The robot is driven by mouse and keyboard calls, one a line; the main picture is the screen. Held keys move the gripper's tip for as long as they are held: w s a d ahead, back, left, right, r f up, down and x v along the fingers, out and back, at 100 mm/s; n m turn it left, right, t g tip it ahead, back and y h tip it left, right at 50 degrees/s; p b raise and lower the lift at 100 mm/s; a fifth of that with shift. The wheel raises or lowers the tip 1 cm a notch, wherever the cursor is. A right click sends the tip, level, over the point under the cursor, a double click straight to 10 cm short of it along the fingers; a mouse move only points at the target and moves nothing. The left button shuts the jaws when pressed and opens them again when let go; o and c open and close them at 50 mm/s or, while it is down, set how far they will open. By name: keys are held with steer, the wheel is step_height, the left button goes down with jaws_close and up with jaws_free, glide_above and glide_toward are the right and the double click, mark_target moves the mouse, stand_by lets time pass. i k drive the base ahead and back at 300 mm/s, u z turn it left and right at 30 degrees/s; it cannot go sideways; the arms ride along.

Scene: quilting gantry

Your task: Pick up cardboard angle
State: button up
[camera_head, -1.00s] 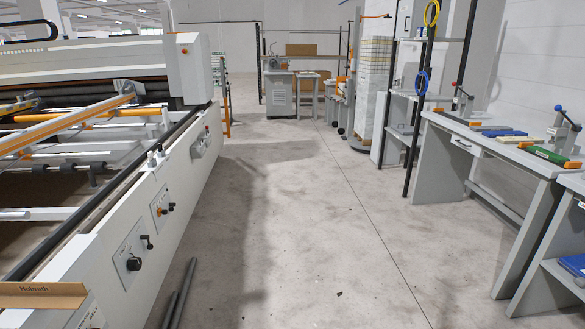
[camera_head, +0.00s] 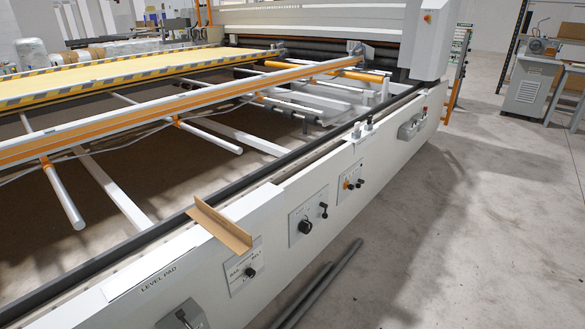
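The cardboard angle (camera_head: 222,228) is a brown L-shaped strip. It lies on the top edge of the machine's white side panel (camera_head: 330,240), above a black knob, with one end jutting out over the panel's face. Nothing is touching it from above. My gripper is not in view.
The long quilting machine with its orange rail (camera_head: 190,108) and white bars fills the left and middle. Two grey tubes (camera_head: 318,285) lie on the floor against its base. Knobs and levers stick out of the panel. The concrete floor (camera_head: 460,230) at right is clear.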

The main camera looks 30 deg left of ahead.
mark_target(236, 239)
steer(key=u, duration=0.5)
steer(key=i, duration=0.85)
steer(key=u, duration=0.55)
